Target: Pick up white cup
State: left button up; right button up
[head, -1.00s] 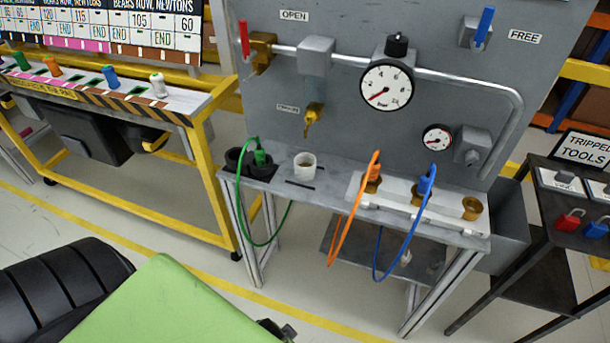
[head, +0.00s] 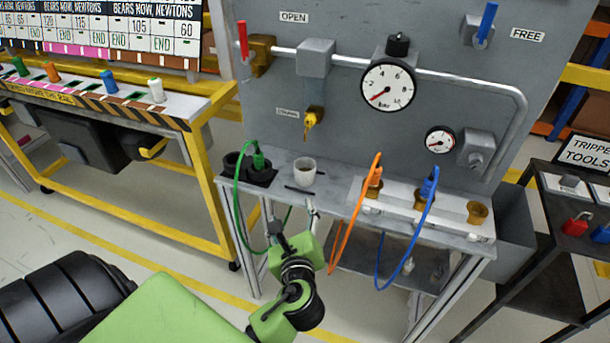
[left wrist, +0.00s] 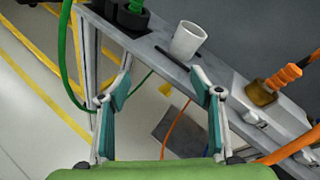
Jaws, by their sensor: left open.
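The white cup (head: 304,172) stands upright on the grey bench shelf (head: 340,203), to the right of the black holder with the green plug. In the left wrist view the cup (left wrist: 187,42) is ahead of my fingertips, nearer the right finger. My left gripper (head: 292,214) is in front of the shelf edge, below the cup in the picture. In the left wrist view my left gripper (left wrist: 163,84) has its fingers spread apart, with nothing between them. My right gripper is not in view.
A green cable plug (head: 259,160) in a black holder is left of the cup. Orange (head: 351,225) and blue (head: 411,232) cables hang in front of the shelf on the right. A panel with gauges (head: 388,86) and a pipe rises behind.

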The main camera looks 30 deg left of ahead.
aim_at(305, 174)
pick_arm(q)
jog(key=w+a+r+m, duration=0.1)
jog(key=w+m, duration=0.1)
jog(key=w, duration=0.1)
jog(key=w+a+r+m+t, duration=0.1)
jog(key=w+m, duration=0.1)
jog(key=w, duration=0.1)
jog(key=w+a+r+m+t, duration=0.1)
jog(key=w+m, duration=0.1)
jog(key=w, duration=0.2)
jog(key=shift+w+a+r+y, duration=0.1)
jog(key=shift+a+r+y, duration=0.1)
jog(key=shift+r+y, duration=0.2)
jog(key=shift+w+a+f, duration=0.3)
jog(key=shift+w+a, duration=0.15)
jog(key=shift+w, duration=0.3)
jog(key=shift+w+a+f, duration=0.35)
jog(key=shift+w+a, duration=0.1)
jog(key=shift+w, duration=0.3)
jog(key=shift+w+a+f, duration=0.3)
jog(key=shift+w+a, duration=0.15)
jog(key=shift+w, duration=0.3)
jog(key=c, duration=1.1)
